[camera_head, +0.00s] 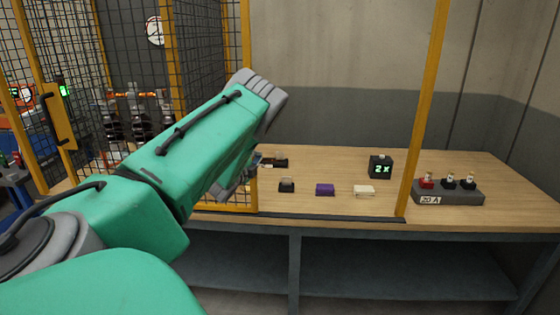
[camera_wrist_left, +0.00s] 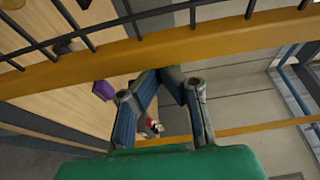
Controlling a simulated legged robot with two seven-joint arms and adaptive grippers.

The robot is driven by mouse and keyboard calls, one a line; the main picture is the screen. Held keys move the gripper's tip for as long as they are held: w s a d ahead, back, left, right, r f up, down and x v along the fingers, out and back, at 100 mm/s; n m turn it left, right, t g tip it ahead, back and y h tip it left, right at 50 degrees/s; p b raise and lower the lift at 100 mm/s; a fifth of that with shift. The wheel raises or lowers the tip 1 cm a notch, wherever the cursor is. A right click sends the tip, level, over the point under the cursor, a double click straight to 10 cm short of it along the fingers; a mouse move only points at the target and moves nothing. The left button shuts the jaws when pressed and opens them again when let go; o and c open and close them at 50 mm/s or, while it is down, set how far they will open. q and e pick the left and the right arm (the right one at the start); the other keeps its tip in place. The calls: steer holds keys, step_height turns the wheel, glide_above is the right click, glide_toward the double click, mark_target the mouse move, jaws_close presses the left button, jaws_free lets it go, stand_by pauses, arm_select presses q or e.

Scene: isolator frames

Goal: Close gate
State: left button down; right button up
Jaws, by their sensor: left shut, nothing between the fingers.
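The gate, a yellow-framed black mesh panel (camera_head: 248,35), stands at the left in the head view. An open gap lies between its edge and the yellow post (camera_head: 425,100) on the right. My left arm crosses in front of the panel. My left gripper (camera_head: 236,182) is mostly hidden behind my forearm there, near the panel's lower edge. In the left wrist view my left gripper (camera_wrist_left: 168,76) is shut and empty. Its fingertips overlap the yellow frame bar (camera_wrist_left: 110,62); I cannot tell whether they touch it. My right gripper is not in view.
A wooden bench (camera_head: 340,212) runs behind the gap. On it are a purple block (camera_head: 324,189), a white block (camera_head: 364,191), a black "2X" box (camera_head: 380,167) and a grey "20 A" base (camera_head: 450,193). Another mesh panel with a handle (camera_head: 58,118) stands far left.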

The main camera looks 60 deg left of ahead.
arm_select(q)
steer(key=s+a+b, duration=0.2)
steer(key=s+a, duration=1.4)
steer(key=s, duration=0.3)
steer(key=shift+a, duration=0.25)
steer(key=shift+s, duration=0.15)
